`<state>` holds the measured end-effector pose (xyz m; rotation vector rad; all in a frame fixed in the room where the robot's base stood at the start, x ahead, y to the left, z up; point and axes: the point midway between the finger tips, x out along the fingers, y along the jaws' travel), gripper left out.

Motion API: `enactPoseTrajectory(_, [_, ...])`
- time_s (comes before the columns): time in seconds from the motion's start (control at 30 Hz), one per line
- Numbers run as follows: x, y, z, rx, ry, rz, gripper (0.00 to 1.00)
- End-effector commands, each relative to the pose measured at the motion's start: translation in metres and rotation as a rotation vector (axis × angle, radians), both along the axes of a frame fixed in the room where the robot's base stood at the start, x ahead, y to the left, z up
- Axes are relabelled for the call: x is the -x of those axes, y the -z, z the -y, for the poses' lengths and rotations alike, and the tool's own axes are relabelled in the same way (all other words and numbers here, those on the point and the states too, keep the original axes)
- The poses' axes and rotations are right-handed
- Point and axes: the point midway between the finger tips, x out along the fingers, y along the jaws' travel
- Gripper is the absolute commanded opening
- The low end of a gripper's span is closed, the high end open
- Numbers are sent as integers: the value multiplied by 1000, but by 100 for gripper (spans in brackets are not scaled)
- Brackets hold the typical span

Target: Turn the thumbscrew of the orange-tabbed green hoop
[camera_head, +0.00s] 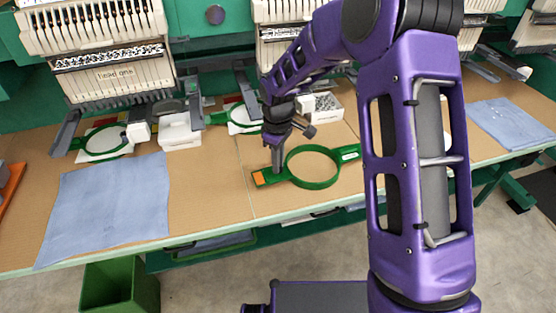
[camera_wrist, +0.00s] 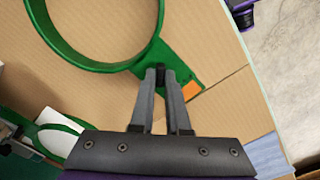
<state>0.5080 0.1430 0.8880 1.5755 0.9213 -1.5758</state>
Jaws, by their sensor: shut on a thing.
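The green hoop (camera_head: 312,184) lies flat on the tan table. Its orange tab (camera_head: 259,178) points left in the head view, and a white label shows on its opposite arm. In the wrist view the hoop's ring (camera_wrist: 152,45) is at upper left and the orange tab (camera_wrist: 192,89) is right of the fingers. My gripper (camera_head: 276,171) reaches down to the hoop between ring and tab. In the wrist view my gripper (camera_wrist: 161,74) is shut on the dark thumbscrew (camera_wrist: 161,76), which is mostly hidden between the fingertips.
A blue cloth (camera_head: 108,208) lies at left and another (camera_head: 508,122) at right. Embroidery heads (camera_head: 95,50) stand behind, with other green hoops (camera_head: 104,142) below them. A white tray (camera_head: 323,107) of small parts sits behind the hoop. A green bin (camera_head: 120,287) is on the floor.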

Motion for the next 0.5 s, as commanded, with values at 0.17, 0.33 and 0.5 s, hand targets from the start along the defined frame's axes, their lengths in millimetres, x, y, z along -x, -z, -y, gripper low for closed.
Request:
enactPoseTrajectory(0.17, [0,0,0,0,-80,-1,0])
enactPoseTrajectory(0.33, [0,0,0,0,-135,0,0])
enactPoseTrajectory(0.5, [0,0,0,0,-173,0,0])
